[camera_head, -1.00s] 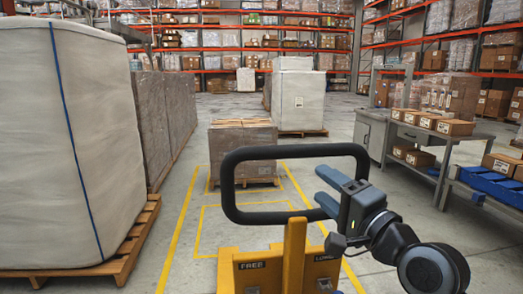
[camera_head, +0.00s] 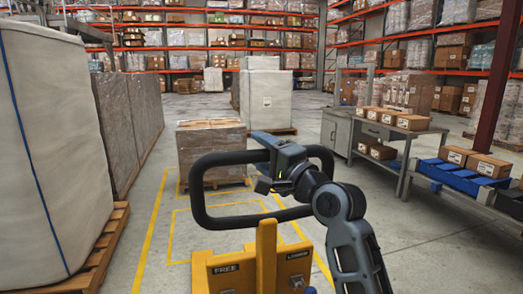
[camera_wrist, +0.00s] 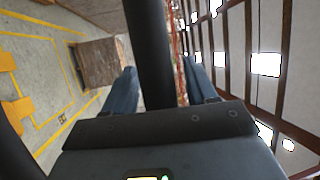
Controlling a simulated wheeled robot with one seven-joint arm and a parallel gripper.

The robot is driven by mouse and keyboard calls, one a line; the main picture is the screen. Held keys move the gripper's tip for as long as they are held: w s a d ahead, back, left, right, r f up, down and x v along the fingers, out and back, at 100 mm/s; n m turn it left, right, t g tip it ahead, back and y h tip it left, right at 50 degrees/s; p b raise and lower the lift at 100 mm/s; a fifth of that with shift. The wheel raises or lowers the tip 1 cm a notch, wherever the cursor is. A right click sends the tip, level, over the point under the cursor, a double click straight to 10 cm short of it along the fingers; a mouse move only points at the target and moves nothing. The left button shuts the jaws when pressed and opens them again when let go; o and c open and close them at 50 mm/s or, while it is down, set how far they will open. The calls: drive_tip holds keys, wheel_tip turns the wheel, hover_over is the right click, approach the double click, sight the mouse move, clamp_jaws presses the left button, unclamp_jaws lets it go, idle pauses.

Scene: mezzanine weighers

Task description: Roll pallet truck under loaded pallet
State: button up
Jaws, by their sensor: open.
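The yellow pallet truck (camera_head: 228,273) stands in front of me, with a black loop handle (camera_head: 200,205) rising from its post. Its forks are hidden in the head view. The loaded pallet (camera_head: 209,152), a low stack of wrapped brown boxes on wood, stands beyond it inside yellow floor lines; it also shows in the wrist view (camera_wrist: 98,62). My gripper (camera_head: 260,158) is at the upper bar of the handle. In the wrist view the black bar (camera_wrist: 149,50) passes between the blue fingers of my open gripper (camera_wrist: 160,88), with gaps on both sides.
A tall white-wrapped pallet load (camera_head: 50,150) stands close on the left, with grey wrapped stacks (camera_head: 128,120) behind it. A white load (camera_head: 268,100) stands beyond the loaded pallet. Workbenches (camera_head: 400,135) with cartons and blue trays (camera_head: 450,174) line the right. The floor between is clear.

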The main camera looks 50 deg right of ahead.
drive_tip(key=shift+c, duration=0.4)
clamp_jaws()
